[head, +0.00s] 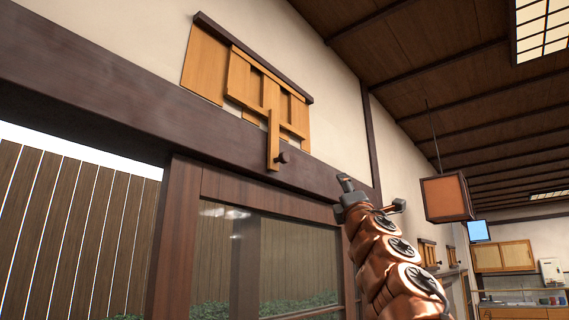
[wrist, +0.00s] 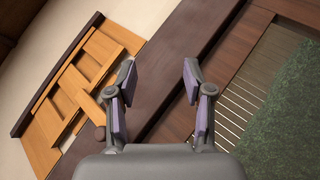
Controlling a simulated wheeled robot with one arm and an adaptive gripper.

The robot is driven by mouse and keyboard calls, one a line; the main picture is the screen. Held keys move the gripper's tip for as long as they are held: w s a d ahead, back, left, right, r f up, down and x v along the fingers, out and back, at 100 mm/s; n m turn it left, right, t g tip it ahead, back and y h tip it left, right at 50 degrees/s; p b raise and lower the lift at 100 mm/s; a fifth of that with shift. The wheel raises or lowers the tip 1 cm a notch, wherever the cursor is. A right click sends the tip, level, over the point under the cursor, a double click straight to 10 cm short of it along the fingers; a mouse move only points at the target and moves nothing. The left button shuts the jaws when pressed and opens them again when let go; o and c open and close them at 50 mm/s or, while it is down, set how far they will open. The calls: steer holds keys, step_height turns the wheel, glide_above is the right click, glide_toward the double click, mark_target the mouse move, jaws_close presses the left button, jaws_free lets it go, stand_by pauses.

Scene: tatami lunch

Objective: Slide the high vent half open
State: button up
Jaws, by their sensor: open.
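The high vent (head: 203,66) is a light wood panel set under a dark top rail, high on the wall above the dark beam. Its slatted sliding shutter (head: 240,78) stands toward the right, with a strip of the left panel showing beside it. A vertical handle bar (head: 273,140) hangs from the shutter and has a dark round knob (head: 282,158) near its lower end. My gripper (head: 371,187) is open and empty, to the right of the knob and apart from it. In the wrist view my gripper (wrist: 160,70) points at the dark beam, with the vent (wrist: 85,75) to its left.
A dark wooden beam (head: 90,85) runs under the vent, above a framed glass door (head: 270,245). A hanging lantern (head: 446,197) is to the right of my arm. A plank fence (head: 70,220) stands outside at left. The space between my gripper and the knob looks clear.

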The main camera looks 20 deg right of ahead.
steer(key=s+a+r+n+t+y, duration=0.1)
steer(key=s+a+r+n+y, duration=0.2)
steer(key=a+n+y, duration=0.7)
steer(key=n+g+y, duration=0.5)
steer(key=n+y, duration=0.6)
steer(key=n, duration=0.4)
glide_toward(287, 159)
steer(key=x, duration=0.4)
steer(key=p+x, duration=0.2)
steer(key=shift+a+r, duration=0.15)
steer(key=shift+r, duration=0.15)
steer(key=p+x, duration=0.4)
steer(key=shift+w+a, duration=0.1)
steer(key=shift+w, duration=0.15)
steer(key=shift+c, duration=0.3)
jaws_close()
